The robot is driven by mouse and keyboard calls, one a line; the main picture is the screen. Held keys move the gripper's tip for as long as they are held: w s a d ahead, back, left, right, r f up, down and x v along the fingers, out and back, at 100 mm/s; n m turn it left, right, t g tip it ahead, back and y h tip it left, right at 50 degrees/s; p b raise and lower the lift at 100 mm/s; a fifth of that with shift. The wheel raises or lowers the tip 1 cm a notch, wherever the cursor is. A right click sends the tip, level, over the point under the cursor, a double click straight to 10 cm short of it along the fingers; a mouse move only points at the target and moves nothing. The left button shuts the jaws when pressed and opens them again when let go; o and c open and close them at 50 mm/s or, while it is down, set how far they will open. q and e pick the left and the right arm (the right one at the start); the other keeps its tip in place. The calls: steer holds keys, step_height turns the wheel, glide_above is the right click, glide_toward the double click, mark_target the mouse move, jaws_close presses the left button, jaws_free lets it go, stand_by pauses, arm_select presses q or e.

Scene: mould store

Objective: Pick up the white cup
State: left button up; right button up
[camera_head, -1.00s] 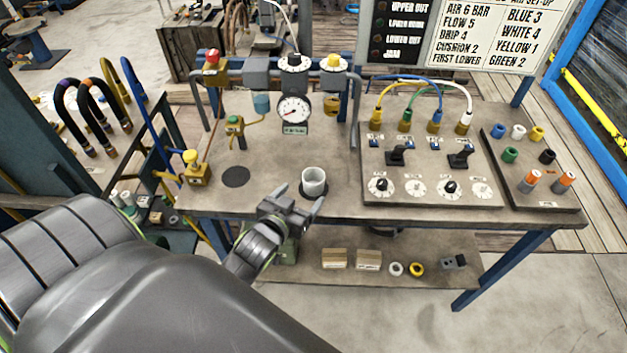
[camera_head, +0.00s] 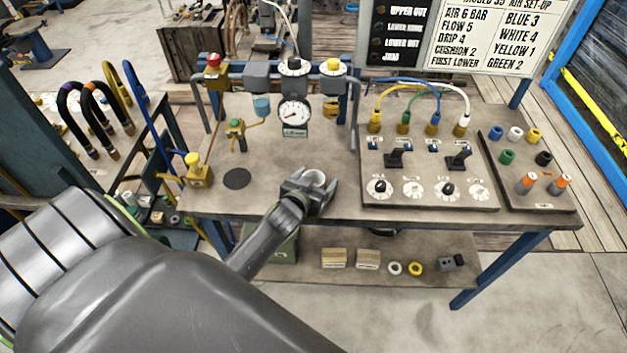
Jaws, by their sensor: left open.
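The white cup (camera_head: 316,177) stands on the bench top near its front edge, left of the control panel. My left gripper (camera_head: 316,184) is at the cup, with its fingers open on either side of it. The gripper hides the cup's lower part and most of the dark round spot under it. I cannot tell whether the fingers touch the cup. My right gripper is not in view.
The control panel (camera_head: 425,198) with knobs and levers lies right of the cup. A pressure gauge (camera_head: 295,113) on a pipe frame stands behind. A yellow valve (camera_head: 198,172) is at the left. A bare dark disc (camera_head: 237,179) marks the bench left of the gripper.

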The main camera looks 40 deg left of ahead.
arm_select(q)
steer(key=c, duration=1)
steer(key=shift+c, duration=0.2)
steer(key=w+d+r+b, duration=0.1)
steer(key=d+r, duration=0.2)
steer(key=r, duration=0.8)
steer(key=w+d+r, duration=0.1)
steer(key=d+r, duration=0.3)
steer(key=r, duration=0.6)
steer(key=s+d+r+m+h, duration=0.1)
steer(key=s+d+r, duration=0.1)
steer(key=r, duration=0.3)
steer(key=s+d+r+h+b, duration=0.1)
steer(key=s+d+r, duration=0.1)
steer(key=d+r, duration=0.2)
steer(key=shift+s+r+m, duration=0.25)
steer(key=shift+r+m, duration=0.15)
steer(key=shift+r, duration=0.3)
